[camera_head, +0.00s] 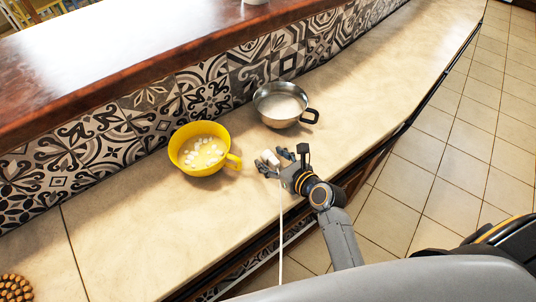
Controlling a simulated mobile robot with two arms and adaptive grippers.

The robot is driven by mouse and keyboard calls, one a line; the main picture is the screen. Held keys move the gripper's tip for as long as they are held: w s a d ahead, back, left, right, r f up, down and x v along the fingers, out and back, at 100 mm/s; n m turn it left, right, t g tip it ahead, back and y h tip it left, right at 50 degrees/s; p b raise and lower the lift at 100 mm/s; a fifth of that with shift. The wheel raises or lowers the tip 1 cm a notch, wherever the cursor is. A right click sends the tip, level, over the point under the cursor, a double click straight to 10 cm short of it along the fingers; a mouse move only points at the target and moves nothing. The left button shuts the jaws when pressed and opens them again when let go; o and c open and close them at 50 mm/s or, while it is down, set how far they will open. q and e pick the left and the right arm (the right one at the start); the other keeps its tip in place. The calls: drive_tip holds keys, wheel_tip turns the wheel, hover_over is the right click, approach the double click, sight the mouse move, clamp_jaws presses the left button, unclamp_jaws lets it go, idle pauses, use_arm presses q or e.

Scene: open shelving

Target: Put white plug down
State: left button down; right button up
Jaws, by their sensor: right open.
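A small white plug (270,158) is at the fingers of my right gripper (275,164), over the beige counter (130,245). A white cord (281,232) shows below the gripper and runs down across the counter's front edge. My right gripper is open, with its dark fingers spread around or beside the plug. I cannot tell whether the plug touches the counter or a finger. My left gripper is not in view.
A yellow pot (231,161) with white pieces inside stands just left of the plug. A metal pan (283,91) with a dark handle stands behind it, near the patterned tile wall (140,112). A brown beaded trivet (14,288) lies at lower left.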

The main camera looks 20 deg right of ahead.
drive_tip(key=shift+w+a+f, duration=0.15)
drive_tip(key=shift+w+f, duration=0.1)
drive_tip(key=shift+w, duration=0.2)
drive_tip(key=shift+s, duration=0.1)
drive_tip(key=shift+c, duration=0.2)
drive_tip(key=shift+r, duration=0.1)
clamp_jaws()
